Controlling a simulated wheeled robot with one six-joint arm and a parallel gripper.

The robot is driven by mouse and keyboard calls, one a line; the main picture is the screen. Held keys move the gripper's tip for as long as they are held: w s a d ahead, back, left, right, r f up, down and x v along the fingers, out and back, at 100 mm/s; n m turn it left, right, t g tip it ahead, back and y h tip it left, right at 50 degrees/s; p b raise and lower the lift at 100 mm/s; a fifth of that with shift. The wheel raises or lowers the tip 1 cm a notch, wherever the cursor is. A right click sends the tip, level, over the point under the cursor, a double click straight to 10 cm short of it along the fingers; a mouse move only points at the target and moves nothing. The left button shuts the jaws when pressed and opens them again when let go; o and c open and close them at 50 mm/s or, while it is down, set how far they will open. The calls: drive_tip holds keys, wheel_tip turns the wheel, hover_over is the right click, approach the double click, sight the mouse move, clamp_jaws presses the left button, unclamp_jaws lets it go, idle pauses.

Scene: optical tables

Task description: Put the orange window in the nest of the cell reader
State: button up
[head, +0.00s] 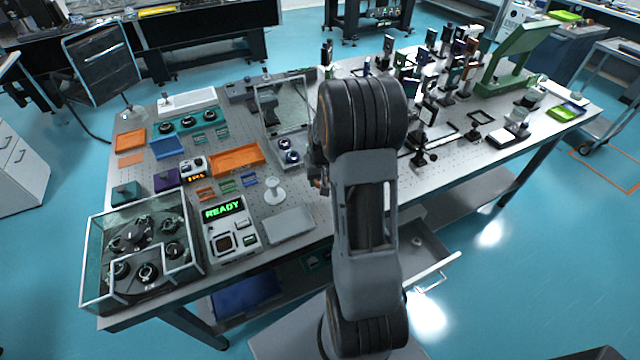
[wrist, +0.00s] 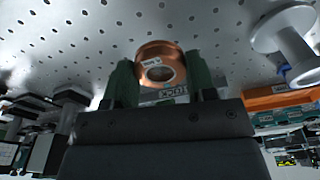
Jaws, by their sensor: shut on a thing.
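An orange, copper-toned ring with a pale centre and a small label, which looks like the orange window (wrist: 150,50), sits between the two dark green fingers of my gripper (wrist: 160,78) in the wrist view. My gripper is shut on it, with the perforated table top behind. In the head view my gripper (head: 318,181) is mostly hidden behind my arm, near the table's middle. The cell reader (head: 236,229) is the pale box with a green READY display at the table's front left. Its dark square nest (head: 224,243) looks empty from here.
A white spool-shaped stand (head: 273,192) and a flat grey plate (head: 288,223) lie between the reader and my arm. A glass-walled enclosure (head: 95,262) stands left of the reader. An orange tray (head: 236,158) lies behind. Optical mounts crowd the table's right half.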

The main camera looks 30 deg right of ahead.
sight(320, 183)
drive_tip(key=f, duration=0.3)
drive_tip(key=shift+w+d+f, duration=0.1)
drive_tip(key=shift+w, duration=0.25)
drive_tip(key=shift+f, duration=0.3)
drive_tip(key=shift+f, duration=0.2)
drive_tip(key=o, duration=1)
drive_tip(key=shift+r, duration=0.15)
